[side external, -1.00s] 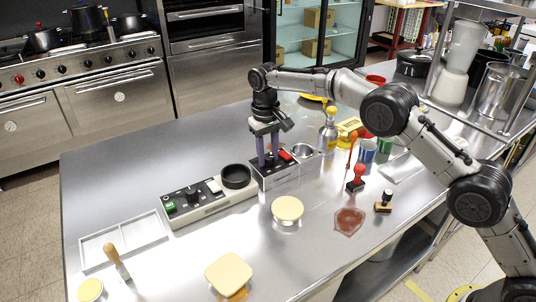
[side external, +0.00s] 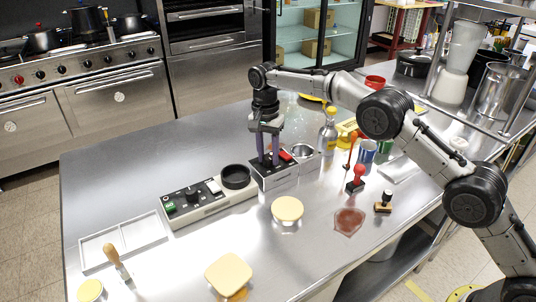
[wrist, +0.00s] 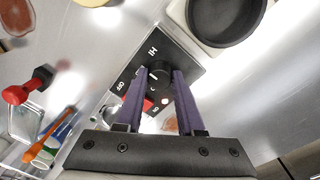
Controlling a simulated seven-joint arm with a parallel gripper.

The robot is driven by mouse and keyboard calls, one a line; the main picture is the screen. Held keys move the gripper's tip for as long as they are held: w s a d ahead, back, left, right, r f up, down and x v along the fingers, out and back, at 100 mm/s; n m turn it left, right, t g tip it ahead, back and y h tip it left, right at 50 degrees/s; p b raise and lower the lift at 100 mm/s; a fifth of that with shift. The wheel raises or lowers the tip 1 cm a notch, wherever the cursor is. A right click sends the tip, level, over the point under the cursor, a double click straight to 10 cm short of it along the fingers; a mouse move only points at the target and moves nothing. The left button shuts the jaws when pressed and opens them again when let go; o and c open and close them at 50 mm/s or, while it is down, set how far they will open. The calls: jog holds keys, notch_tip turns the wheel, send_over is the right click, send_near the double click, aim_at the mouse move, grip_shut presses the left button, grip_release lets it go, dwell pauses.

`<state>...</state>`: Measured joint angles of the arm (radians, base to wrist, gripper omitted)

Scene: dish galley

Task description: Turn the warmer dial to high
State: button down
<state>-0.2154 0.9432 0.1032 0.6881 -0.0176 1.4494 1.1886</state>
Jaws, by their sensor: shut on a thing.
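The warmer (side external: 282,178) is a metal box with a black top panel on the table, with a red switch (side external: 285,156) beside the dial. The round dark dial (wrist: 157,76) with a pale pointer line sits between the two purple fingertips. My gripper (side external: 269,163) points straight down and is shut on the dial; it also shows in the wrist view (wrist: 158,78). The fingers hide the dial in the side view. I cannot tell exactly which mark the pointer line meets.
A control box (side external: 208,203) with a black round pan (side external: 236,176) stands just left of the warmer.

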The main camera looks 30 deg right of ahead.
aim_at(268, 156)
jog(key=m, duration=0.5)
jog(key=shift+m, duration=0.4)
dwell(0.4)
jog(key=c, duration=0.5)
grip_release()
jog(key=shift+r, duration=0.1)
notch_tip(268, 156, up, 6)
jog(key=shift+w+r, duration=0.15)
jog(key=shift+r, duration=0.55)
